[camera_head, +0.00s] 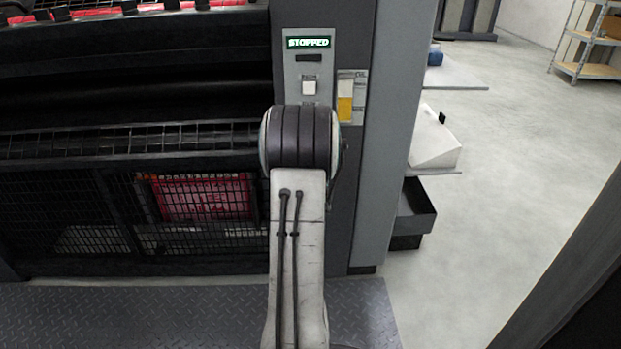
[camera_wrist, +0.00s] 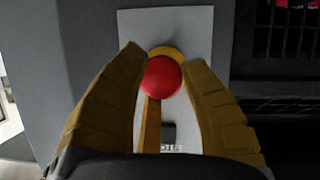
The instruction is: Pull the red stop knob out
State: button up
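In the wrist view the red stop knob (camera_wrist: 161,77) is a round red head in front of a yellow ring (camera_wrist: 167,51) on a light grey panel (camera_wrist: 200,22). My gripper (camera_wrist: 165,62) has its two yellow-brown fingers on either side of the knob. Their tips reach to its sides, with little or no gap showing; whether they press on it cannot be seen. In the head view my arm covers the knob and gripper. The control panel (camera_head: 289,75) above shows a lit "STOPPED" display (camera_head: 308,43).
A dark press with mesh guards (camera_head: 120,140) stands left of the panel, with a red crate (camera_head: 205,198) behind the mesh. A grey machine column (camera_head: 385,140) stands to the right. Open floor (camera_head: 510,150) and a shelf (camera_head: 585,70) lie further right.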

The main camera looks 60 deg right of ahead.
jog(key=shift+a+f, duration=0.2)
jog(key=o, duration=1.2)
jog(key=shift+d+r, duration=0.1)
jog(key=shift+o, duration=0.2)
jog(key=v, duration=0.7)
jog(key=shift+s+r, duration=0.1)
jog(key=shift+s, duration=0.05)
